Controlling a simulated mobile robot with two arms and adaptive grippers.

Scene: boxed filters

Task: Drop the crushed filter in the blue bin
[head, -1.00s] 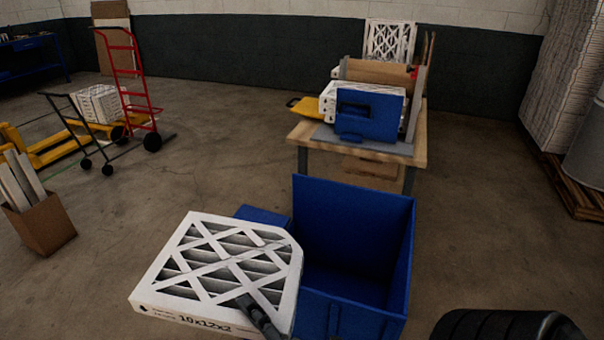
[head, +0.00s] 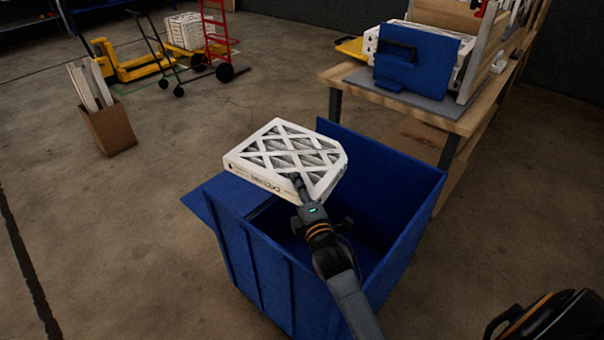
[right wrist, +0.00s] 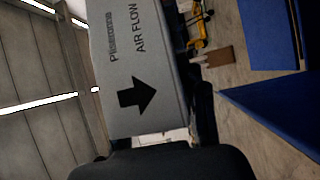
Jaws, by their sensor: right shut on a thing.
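A white-framed pleated filter (head: 287,157) with a crossed lattice face and one cut or crushed-looking corner is held over the blue bin (head: 405,185). My right gripper (head: 301,190) is shut on the filter's near edge. The filter lies roughly flat, above the bin's left part, over its rim and flap. The bin is open at the top, and what I see of its inside is dark blue. In the right wrist view, the filter's side (right wrist: 137,70) fills the middle with an arrow and "AIR FLOW" print. My left gripper is not in view.
A wooden table (head: 455,120) with a blue-fronted holder (head: 420,68) of filters stands behind the bin. A cardboard box (head: 110,130) of flat pieces stands at the left. A red hand truck (head: 215,40) and a yellow pallet jack (head: 130,65) are behind.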

